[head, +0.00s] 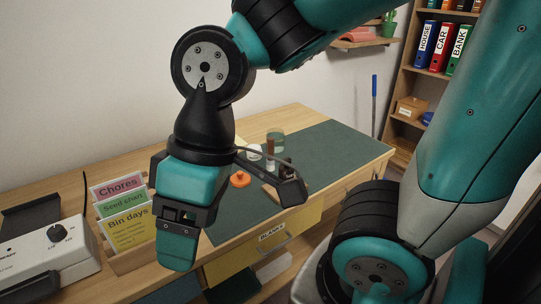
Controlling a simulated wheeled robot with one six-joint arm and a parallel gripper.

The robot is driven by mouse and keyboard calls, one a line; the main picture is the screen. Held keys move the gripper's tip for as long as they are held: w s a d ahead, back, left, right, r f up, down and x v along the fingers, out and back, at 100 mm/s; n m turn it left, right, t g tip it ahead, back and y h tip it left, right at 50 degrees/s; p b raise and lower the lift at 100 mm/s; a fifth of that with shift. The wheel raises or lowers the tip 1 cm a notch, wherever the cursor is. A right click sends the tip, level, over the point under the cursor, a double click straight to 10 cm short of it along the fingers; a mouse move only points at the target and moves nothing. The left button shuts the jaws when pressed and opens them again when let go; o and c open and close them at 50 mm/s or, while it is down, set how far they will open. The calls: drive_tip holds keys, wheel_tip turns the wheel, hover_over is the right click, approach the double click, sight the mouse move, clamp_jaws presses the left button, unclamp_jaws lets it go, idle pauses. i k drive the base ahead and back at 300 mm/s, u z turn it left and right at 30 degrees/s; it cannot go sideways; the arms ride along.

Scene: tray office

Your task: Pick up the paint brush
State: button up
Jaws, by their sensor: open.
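I cannot make out the paint brush for certain. A small brown upright thing (271,147) stands among the items on the dark green desk mat (335,150); it is too small to tell whether it is the brush. My gripper (178,262) hangs in the foreground, pointing down, left of the mat's items and nearer to me. Its jaws are open, seen nearly edge-on, and nothing shows between them. A black bracket on my wrist covers part of the mat and the things there.
An orange item (239,180), a greenish glass (276,136) and a white item (253,152) share the mat. A wooden file holder with cards (125,215) and a white device with a knob (50,255) stand left. The mat's right side is clear. Shelves (420,95) stand back right.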

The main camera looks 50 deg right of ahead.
sight(270, 167)
drive_tip(key=z, duration=0.9)
drive_tip(key=i, duration=0.35)
drive_tip(key=u, duration=0.9)
